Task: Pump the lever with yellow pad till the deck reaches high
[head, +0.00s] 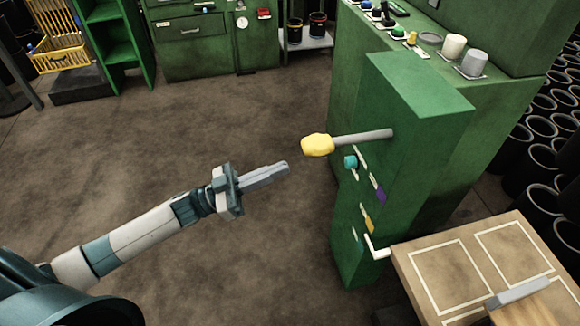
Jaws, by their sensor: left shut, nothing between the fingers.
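The lever (362,137) is a grey rod that sticks out to the left from the green cabinet (420,85). Its yellow pad (317,145) is at the free end, and the rod looks close to level. My left gripper (286,168) is shut and empty. It is a little to the left of the yellow pad and lower in the picture, with a gap between them. The deck (405,283) is probably the tan board with white outlined rectangles at the lower right. My right gripper is not in view.
A teal knob (350,162) and small coloured labels are on the cabinet face below the lever. A white bent handle (376,250) sticks out lower down. A grey bar (520,292) lies on the deck. Black tubes (545,128) stand at the right. The brown floor at the left is clear.

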